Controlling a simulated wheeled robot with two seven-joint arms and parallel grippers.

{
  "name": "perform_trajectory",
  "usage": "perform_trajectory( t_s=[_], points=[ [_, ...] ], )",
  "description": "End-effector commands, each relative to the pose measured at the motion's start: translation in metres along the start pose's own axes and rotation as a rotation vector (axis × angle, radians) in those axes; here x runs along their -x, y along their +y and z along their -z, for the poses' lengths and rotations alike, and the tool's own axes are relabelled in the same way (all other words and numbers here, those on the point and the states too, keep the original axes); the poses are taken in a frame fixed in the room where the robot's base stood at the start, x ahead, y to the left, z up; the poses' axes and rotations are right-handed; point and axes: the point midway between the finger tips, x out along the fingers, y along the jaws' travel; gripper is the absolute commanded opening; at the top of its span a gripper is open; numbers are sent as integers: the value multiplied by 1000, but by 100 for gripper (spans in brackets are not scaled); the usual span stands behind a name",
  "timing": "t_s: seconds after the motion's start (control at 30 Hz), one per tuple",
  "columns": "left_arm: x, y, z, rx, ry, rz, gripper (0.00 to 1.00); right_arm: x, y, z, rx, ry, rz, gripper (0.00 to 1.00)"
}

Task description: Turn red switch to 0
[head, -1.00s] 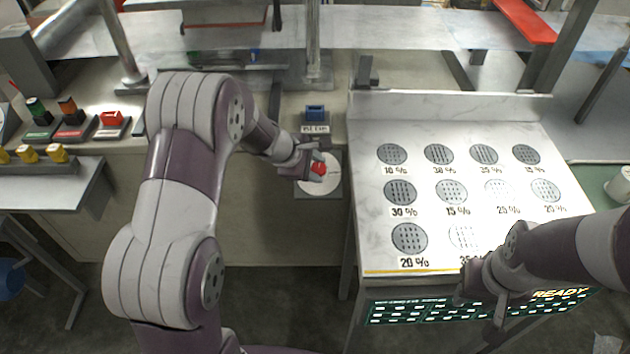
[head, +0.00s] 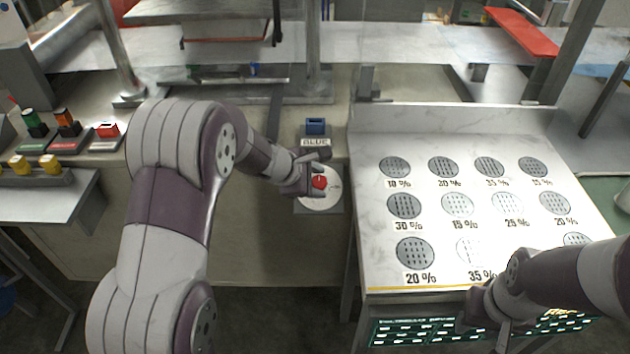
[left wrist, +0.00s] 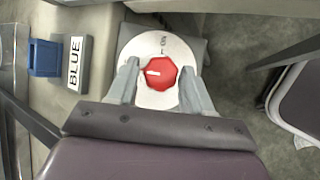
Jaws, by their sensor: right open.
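The red switch (head: 319,183) is a red faceted knob on a round white dial (head: 330,198), on the front of the beige bench. In the left wrist view the red switch (left wrist: 160,73) has a white mark pointing left; small dial marks at the top are hard to read. My left gripper (head: 312,180) is at the switch. In the left wrist view its fingers (left wrist: 159,84) stand on either side of the knob, with narrow gaps showing. My right gripper (head: 488,318) is open and empty, in front of the marble panel's lower edge.
A blue switch block (head: 316,126) labelled BLUE stands behind the dial. A sloped marble panel (head: 440,285) with round percent-marked grilles is at the right. Green, orange and red switches (head: 107,130) and yellow knobs (head: 53,173) are at the left.

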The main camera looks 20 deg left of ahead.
Motion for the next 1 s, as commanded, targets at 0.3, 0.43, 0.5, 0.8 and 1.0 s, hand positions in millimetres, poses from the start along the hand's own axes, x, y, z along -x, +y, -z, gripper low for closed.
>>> perform_trajectory(
  t_s=[0.3,0.43,0.5,0.8,1.0],
  points=[
    [1,0,0,-1,1,0,65,0,0,0,0,0,0,43],
    [17,2,0,-2,2,-3,65,4,0,0,0,0,0,43],
    [34,2,-1,-1,1,-4,65,8,0,1,0,0,0,43],
    [110,1,-1,0,2,-2,65,23,0,3,0,0,0,43],
    [127,0,0,0,1,0,65,24,0,3,0,0,0,43]
  ],
)
